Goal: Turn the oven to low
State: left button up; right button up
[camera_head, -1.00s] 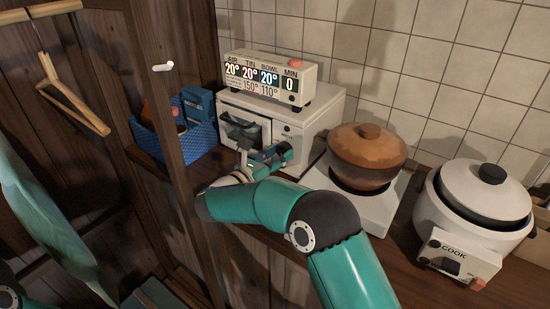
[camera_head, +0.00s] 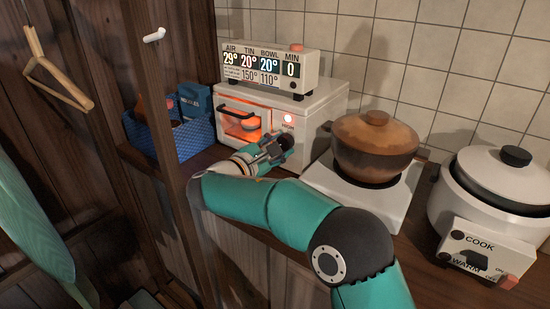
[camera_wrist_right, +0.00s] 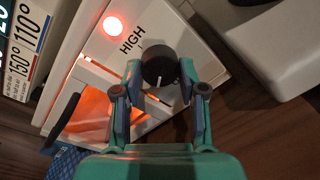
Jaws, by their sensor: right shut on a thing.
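The white oven (camera_head: 312,118) stands on the counter. Its window (camera_head: 243,124) glows orange and its red lamp (camera_head: 288,117) is lit. My right gripper (camera_head: 280,146) is at the lower right of the oven front, over the knob. In the right wrist view, my right gripper (camera_wrist_right: 160,88) is shut on the dark round knob (camera_wrist_right: 157,60), a finger on each side. The knob's white mark points to the bottom of that picture. The word HIGH (camera_wrist_right: 132,38) is printed beside the knob, near the lamp (camera_wrist_right: 113,26). No LOW label shows. My left gripper is not in view.
A display box (camera_head: 268,68) on the oven reads AIR 29°, TIN 20°, BOWL 20°, MIN 0. A brown lidded pot (camera_head: 372,145) sits on a white hob (camera_head: 388,207). A cooker (camera_head: 490,205) is at the right. A blue basket (camera_head: 195,138) and a wooden post (camera_head: 160,110) are left.

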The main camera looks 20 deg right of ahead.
jog(key=m+b, duration=0.4)
jog(key=shift+d+f, duration=0.15)
jog(key=shift+d, duration=0.1)
jog(key=shift+s+m+b, duration=0.1)
jog(key=shift+m+b, duration=0.9)
jog(key=shift+m, duration=0.2)
jog(key=o, duration=0.9)
jog(key=shift+d, duration=0.1)
jog(key=shift+a, duration=0.2)
